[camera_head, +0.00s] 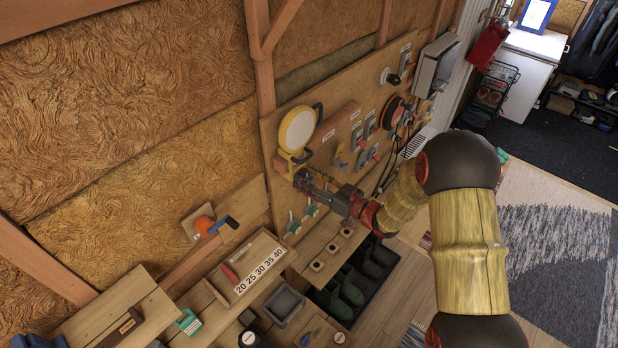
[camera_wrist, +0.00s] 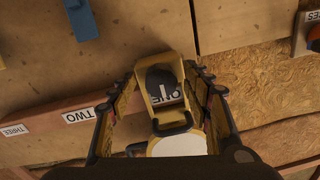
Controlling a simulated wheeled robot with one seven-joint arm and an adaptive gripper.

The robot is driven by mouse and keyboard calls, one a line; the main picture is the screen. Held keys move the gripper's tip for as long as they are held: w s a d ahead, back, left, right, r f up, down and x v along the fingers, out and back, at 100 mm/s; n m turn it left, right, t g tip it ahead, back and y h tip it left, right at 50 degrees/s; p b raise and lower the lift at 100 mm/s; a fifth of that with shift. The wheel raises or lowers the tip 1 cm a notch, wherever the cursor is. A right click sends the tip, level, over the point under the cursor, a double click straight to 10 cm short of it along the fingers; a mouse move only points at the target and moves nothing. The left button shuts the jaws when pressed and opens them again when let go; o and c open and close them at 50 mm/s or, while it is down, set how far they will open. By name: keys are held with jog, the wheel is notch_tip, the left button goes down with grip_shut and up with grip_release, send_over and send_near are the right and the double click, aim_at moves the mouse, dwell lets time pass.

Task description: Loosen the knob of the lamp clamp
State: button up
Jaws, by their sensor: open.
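The lamp (camera_head: 297,130) has a round pale face with a yellow rim and hangs on the wooden board. Its yellow clamp (camera_head: 291,163) is below it. In the wrist view, the yellow clamp (camera_wrist: 152,62) carries a dark knob (camera_wrist: 158,80), and the lamp's white face (camera_wrist: 180,144) shows at the bottom edge. My gripper (camera_head: 303,180) reaches the clamp from the lower right. Its fingers (camera_wrist: 160,76) are open, one on each side of the clamp and knob, with gaps visible. The knob is not clear in the head view.
Small green-handled valves (camera_head: 293,226) are below the clamp. Open floor is at right.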

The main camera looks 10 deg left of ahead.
jog(key=shift+c, duration=0.4)
jog(key=c, duration=1.1)
jog(key=shift+b, duration=0.45)
